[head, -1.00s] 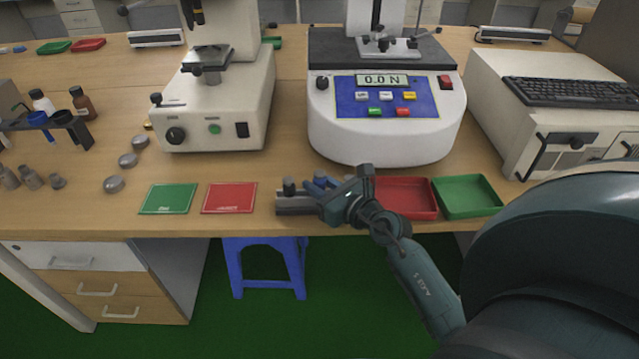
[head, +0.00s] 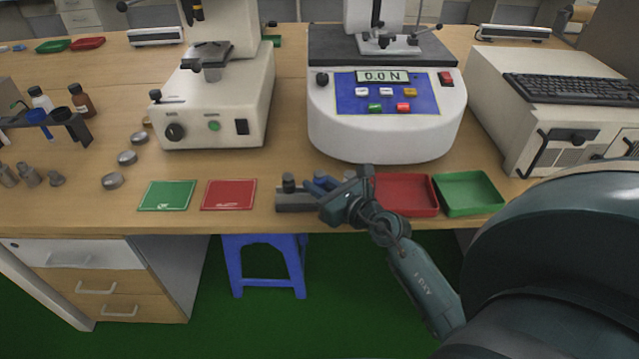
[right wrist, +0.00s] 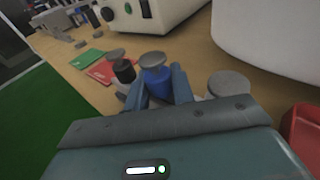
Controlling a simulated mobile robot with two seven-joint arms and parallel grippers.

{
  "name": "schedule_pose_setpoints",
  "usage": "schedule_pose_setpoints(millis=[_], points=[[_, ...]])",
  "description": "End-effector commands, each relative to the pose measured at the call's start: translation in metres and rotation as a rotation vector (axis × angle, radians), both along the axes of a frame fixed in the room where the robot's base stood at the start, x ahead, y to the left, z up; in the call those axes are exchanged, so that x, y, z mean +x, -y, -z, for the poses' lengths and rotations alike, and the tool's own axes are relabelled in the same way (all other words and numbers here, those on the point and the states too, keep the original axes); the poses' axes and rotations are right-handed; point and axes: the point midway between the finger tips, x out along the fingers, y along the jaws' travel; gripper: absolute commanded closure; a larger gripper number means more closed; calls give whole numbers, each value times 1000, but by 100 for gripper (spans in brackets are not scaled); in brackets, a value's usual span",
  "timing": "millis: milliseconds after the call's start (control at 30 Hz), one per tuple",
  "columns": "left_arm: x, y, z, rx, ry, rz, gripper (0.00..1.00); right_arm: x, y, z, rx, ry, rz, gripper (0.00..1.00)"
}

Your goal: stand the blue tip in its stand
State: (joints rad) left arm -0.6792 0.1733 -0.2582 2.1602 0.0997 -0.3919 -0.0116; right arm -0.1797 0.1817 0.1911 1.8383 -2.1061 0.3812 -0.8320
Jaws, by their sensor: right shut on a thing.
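The blue tip (right wrist: 155,82) is between the fingers of my right gripper (right wrist: 158,84), with a round grey top (right wrist: 152,58) above its blue body. My right gripper (head: 322,185) is shut on it, over the right part of a low grey stand (head: 291,204) near the table's front edge. A black tip (head: 289,181) stands at the stand's left end; it also shows in the right wrist view (right wrist: 124,71). The blue tip's lower end is hidden, so I cannot tell whether it is seated. My left gripper is out of view.
A red tray (head: 406,209) and a green tray (head: 468,208) lie right of the gripper. A red mat (head: 229,195) and a green mat (head: 167,196) lie to the left. The white tester (head: 388,142) stands close behind.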

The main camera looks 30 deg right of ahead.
Motion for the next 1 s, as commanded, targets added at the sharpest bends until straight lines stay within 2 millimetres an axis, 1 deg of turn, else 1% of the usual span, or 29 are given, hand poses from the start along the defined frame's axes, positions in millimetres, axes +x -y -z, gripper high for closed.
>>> schedule_pose_setpoints(millis=[33, 333, 367, 633, 667, 1000], points=[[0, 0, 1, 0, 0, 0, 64, -2, -1, 10, 8, -20, -2, 98], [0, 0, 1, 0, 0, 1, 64, -3, -2, 14, 13, -24, -6, 98], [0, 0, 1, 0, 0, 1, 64, -3, -3, 14, 12, -25, -6, 74], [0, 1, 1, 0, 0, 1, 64, -3, -4, 15, 16, -26, -7, 52], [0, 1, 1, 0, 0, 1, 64, -3, -4, 15, 16, -26, -7, 50], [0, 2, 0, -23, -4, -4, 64, -3, -5, 16, 18, -27, -8, 50]])
